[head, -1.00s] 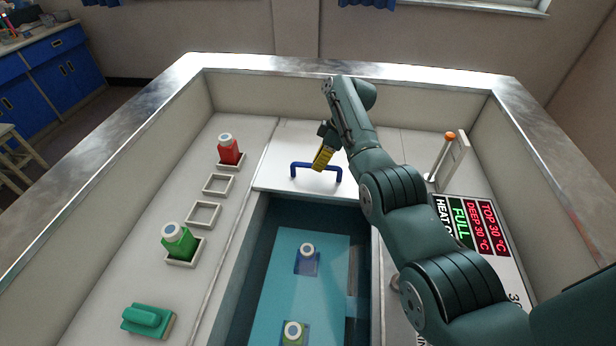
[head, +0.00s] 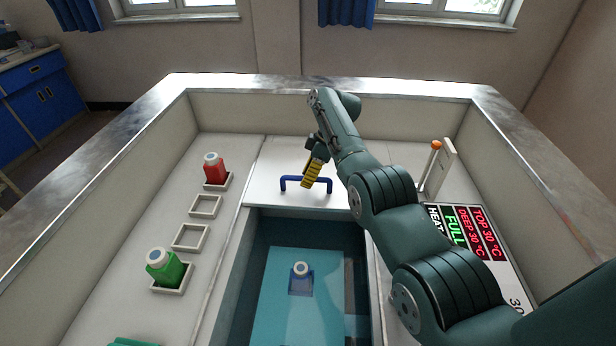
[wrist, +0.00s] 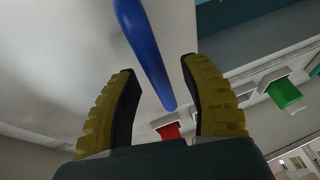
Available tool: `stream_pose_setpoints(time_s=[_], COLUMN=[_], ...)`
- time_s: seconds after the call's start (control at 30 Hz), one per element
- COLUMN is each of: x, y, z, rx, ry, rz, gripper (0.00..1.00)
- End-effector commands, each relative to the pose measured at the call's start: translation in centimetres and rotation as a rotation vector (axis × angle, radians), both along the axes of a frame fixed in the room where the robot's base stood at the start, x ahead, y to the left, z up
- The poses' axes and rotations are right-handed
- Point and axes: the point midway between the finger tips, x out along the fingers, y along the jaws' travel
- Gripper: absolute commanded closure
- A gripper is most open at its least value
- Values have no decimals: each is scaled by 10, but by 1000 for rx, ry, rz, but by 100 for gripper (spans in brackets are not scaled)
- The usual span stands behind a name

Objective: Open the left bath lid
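A flat white lid (head: 262,180) with a blue bar handle (head: 291,180) lies at the far end of a bath in the head view. The bath (head: 300,234) in front of it is uncovered and holds blue water. My gripper (head: 312,173) has yellow fingers and is at the right half of the handle. In the wrist view my gripper (wrist: 158,68) is open, its two fingers apart. The blue handle (wrist: 145,45) runs lengthwise across the gap between them. I cannot tell whether a finger touches it. My arm hides part of the panel to the right.
A red bottle (head: 215,169) and a green bottle (head: 165,268) stand in square holders on the left deck. An orange-tipped lever (head: 436,150) and a display panel (head: 465,235) are at right. A raised rim surrounds the deck.

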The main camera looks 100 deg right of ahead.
Motion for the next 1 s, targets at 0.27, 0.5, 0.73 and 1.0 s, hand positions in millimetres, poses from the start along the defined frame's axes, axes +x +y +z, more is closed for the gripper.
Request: stream_pose_setpoints(time_s=[0.27, 0.5, 0.73, 1.0], x=[-5, -24, -32, -32], y=[-2, -3, -3, -3], z=[12, 53, 67, 69], rx=[-4, -2, -1, -1], ry=[1, 1, 1, 1], rz=[-2, -1, -2, 0], gripper=[55, 55, 55, 55])
